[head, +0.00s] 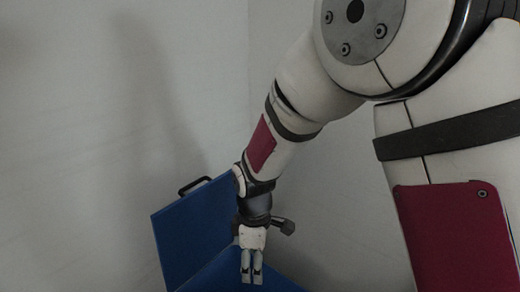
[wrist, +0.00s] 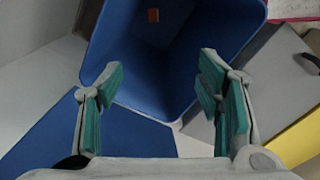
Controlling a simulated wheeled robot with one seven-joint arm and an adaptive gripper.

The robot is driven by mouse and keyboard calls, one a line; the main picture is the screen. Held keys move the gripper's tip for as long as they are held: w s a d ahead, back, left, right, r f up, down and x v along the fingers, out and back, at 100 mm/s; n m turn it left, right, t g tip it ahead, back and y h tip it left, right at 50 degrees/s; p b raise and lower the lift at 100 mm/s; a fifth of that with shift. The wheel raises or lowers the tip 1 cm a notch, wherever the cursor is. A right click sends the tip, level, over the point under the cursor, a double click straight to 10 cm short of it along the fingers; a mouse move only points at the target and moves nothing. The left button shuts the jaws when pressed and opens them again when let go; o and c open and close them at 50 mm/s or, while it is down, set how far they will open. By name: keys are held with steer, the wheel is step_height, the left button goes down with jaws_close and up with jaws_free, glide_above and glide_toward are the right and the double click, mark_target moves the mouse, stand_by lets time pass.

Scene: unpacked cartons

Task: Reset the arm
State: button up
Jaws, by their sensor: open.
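My gripper (head: 252,267) points downward at the bottom middle of the head view, in front of a blue panel. In the wrist view my gripper (wrist: 160,108) has its two fingers with teal pads spread wide apart. Nothing is between them. Beyond the fingertips is a deep blue bin (wrist: 130,62), open towards the camera.
A blue panel with a dark handle (head: 190,230) stands behind my gripper, against pale walls. In the wrist view a blue surface (wrist: 50,135) lies at left, a grey panel with a black handle (wrist: 265,75) at right, and a yellow strip (wrist: 300,140) at lower right.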

steer(key=s+d+r+m, duration=0.4)
steer(key=s+d+r, duration=0.15)
steer(key=r, duration=0.25)
steer(key=s+d+r+m, duration=0.3)
steer(key=s+d+r, duration=0.1)
steer(key=d+r, duration=0.35)
steer(key=s+d+r+m, duration=0.3)
steer(key=s+d+m, duration=0.15)
steer(key=s, duration=0.55)
steer(key=s+d+r+m, duration=0.25)
steer(key=s+m, duration=0.25)
steer(key=s, duration=0.5)
step_height(320, 180, up, 25)
steer(key=d+t+p, duration=0.1)
steer(key=t+p, duration=0.3)
steer(key=p, duration=2)
steer(key=shift+w+r+p, duration=0.2)
steer(key=shift+w+p, duration=0.1)
steer(key=shift+w, duration=0.05)
